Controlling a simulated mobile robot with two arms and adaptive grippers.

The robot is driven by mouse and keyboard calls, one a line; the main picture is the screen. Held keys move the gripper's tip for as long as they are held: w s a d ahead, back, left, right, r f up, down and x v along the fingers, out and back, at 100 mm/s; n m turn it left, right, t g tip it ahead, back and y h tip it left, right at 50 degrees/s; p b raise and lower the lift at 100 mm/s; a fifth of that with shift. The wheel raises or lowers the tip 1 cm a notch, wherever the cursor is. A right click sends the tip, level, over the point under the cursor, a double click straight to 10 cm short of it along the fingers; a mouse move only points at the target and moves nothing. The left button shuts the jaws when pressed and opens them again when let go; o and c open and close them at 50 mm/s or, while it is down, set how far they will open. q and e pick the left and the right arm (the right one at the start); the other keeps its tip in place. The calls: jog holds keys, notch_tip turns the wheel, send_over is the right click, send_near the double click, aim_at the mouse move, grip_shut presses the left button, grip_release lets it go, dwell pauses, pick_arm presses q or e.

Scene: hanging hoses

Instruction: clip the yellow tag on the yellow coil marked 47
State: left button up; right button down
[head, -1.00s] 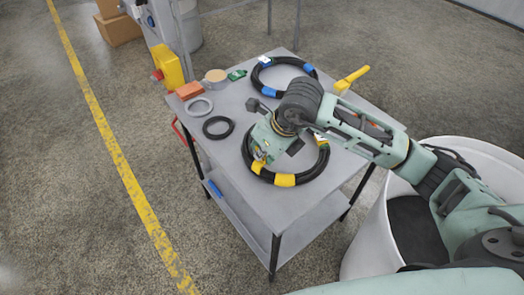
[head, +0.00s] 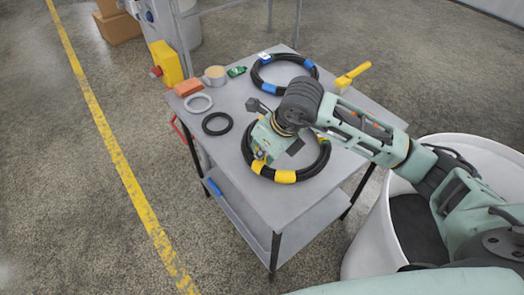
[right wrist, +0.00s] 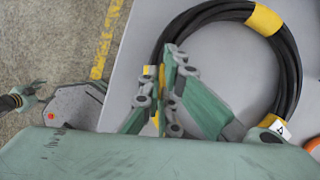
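The yellow coil (head: 312,168), a black hose ring with yellow bands, lies on the near part of the table. One band carries a white label (right wrist: 280,128); its number is too small to read. My right gripper (head: 262,157) is low over the coil's near left side. In the right wrist view its fingers (right wrist: 168,85) are nearly together, with the narrow yellow tag (right wrist: 162,84) between them. The tag is mostly hidden by the fingers, and I cannot tell whether it touches the hose. My left gripper (right wrist: 30,94) seems to show small at the left edge, its opening unclear.
The grey table (head: 222,167) also bears a coil with blue bands (head: 310,68), a yellow-handled tool (head: 352,75), grey and black rings (head: 217,124), an orange block (head: 188,88), a tape roll (head: 215,75) and a green item. A white bin (head: 372,235) stands at the right.

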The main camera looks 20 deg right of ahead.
jog(key=shift+f+b, duration=0.55)
jog(key=shift+f, duration=0.05)
dwell(0.3)
jog(key=c, duration=1.9)
grip_release()
jog(key=shift+o, duration=0.2)
jog(key=shift+r, duration=0.15)
jog(key=v, duration=1.1)
jog(key=shift+r, duration=0.4)
jog(key=shift+s+d, duration=0.15)
